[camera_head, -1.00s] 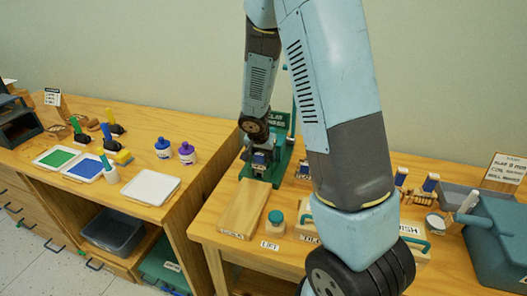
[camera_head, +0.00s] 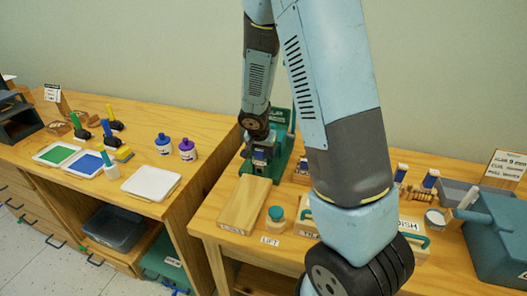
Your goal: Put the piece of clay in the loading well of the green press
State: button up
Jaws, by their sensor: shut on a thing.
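The green press (camera_head: 285,152) stands at the back of the right-hand wooden table, with a green sign behind it partly covered by my arm. My gripper (camera_head: 261,157) points down at the front left of the press, very close to it. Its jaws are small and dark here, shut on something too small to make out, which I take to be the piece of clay. The clay itself and the loading well cannot be made out behind my gripper and arm. I cannot tell whether the gripper touches the press.
A wooden block (camera_head: 245,204) and a green-topped jar (camera_head: 276,219) stand in front of the press. A teal-handled wooden board (camera_head: 307,223) is partly behind my arm. Paint trays and bottles (camera_head: 187,150) fill the left table.

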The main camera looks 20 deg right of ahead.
jog(key=o, duration=1.2)
jog(key=shift+o, duration=0.2)
jog(key=shift+r, duration=0.1)
jog(key=shift+r, duration=3.95)
jog(key=s+d+r+n, duration=0.3)
jog(key=s+r, duration=0.9)
jog(key=r, duration=0.3)
jog(key=s+a+r+n+t+y, duration=0.1)
jog(key=s+r+n, duration=0.1)
jog(key=s, duration=0.5)
jog(key=s+a+r+n+t+y, duration=0.1)
jog(key=s+r+n, duration=0.1)
jog(key=s+r, duration=0.3)
jog(key=s, duration=0.3)
jog(key=shift+s+a+y, duration=0.3)
